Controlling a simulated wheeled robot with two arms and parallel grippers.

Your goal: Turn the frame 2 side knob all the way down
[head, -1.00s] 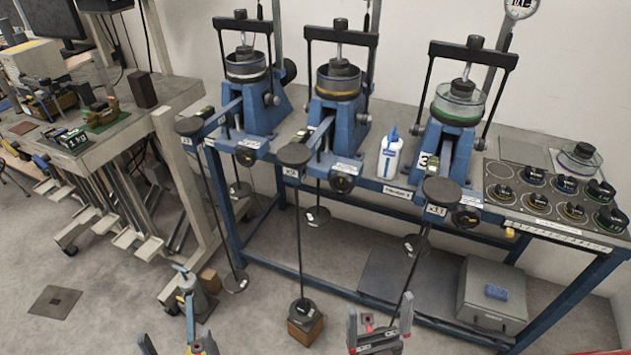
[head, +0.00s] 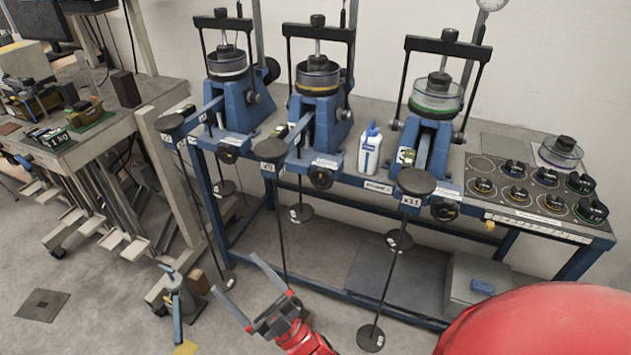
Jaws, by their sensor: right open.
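Frame 2 (head: 311,133) is the middle of three blue lever frames on the bench. It carries a clear ring with a yellow band and a black crossbar. A small silver knob (head: 343,114) sits on its right side and a round black knob (head: 321,177) at its front lower edge. I cannot tell for sure which is the side knob. My right gripper (head: 232,271) is open and empty at bottom centre, its fingers pointing up and left. In the picture it is well below frame 2's knobs and apart from them. My left gripper does not show.
Frame 1 (head: 228,104) stands left and frame 3 (head: 430,130) right. A white bottle (head: 370,150) stands between frames 2 and 3. Rods with weights hang in front of the bench. A weight tray (head: 510,212) lies at right. A grey-blue jack (head: 178,300) stands on the floor.

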